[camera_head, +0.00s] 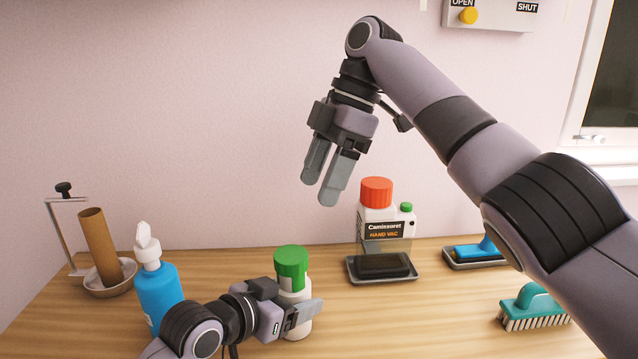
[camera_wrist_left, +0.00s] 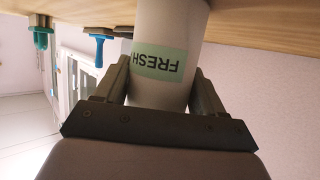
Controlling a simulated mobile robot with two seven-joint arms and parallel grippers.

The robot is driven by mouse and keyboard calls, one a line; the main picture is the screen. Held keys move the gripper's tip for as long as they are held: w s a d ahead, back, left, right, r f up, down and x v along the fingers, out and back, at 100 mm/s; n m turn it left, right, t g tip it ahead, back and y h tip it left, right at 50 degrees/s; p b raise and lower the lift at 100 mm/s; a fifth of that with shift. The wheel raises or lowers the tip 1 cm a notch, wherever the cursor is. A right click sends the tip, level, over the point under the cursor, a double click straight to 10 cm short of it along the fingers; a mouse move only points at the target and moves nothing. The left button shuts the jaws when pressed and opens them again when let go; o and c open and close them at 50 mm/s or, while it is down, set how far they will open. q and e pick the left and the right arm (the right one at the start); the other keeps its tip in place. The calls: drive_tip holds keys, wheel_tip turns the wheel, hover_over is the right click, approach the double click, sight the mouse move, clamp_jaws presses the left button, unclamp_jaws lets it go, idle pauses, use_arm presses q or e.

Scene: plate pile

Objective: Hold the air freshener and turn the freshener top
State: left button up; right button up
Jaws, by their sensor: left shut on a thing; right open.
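The air freshener is a white bottle (camera_head: 299,328) with a green top (camera_head: 291,266), upright on the wooden table in the head view. My left gripper (camera_head: 311,312) is shut around its white body, below the top. In the left wrist view the white body (camera_wrist_left: 160,92) with a pale green "FRESH" label (camera_wrist_left: 159,61), seen upside down, sits between the fingers of the left gripper (camera_wrist_left: 162,85). The green top is not in that view. My right gripper (camera_head: 325,180) is open and empty, above the table and up and to the right of the green top, with its fingers pointing down.
A blue pump bottle (camera_head: 159,291) stands left of the freshener. A hand vac container with red cap (camera_head: 377,192) stands behind right, by a dark tray (camera_head: 352,277). A teal brush (camera_head: 535,308) lies right, and a cardboard tube (camera_head: 100,246) stands in a dish far left.

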use_arm(q)
drive_tip(key=o, duration=1.3)
drive_tip(key=shift+c, duration=0.2)
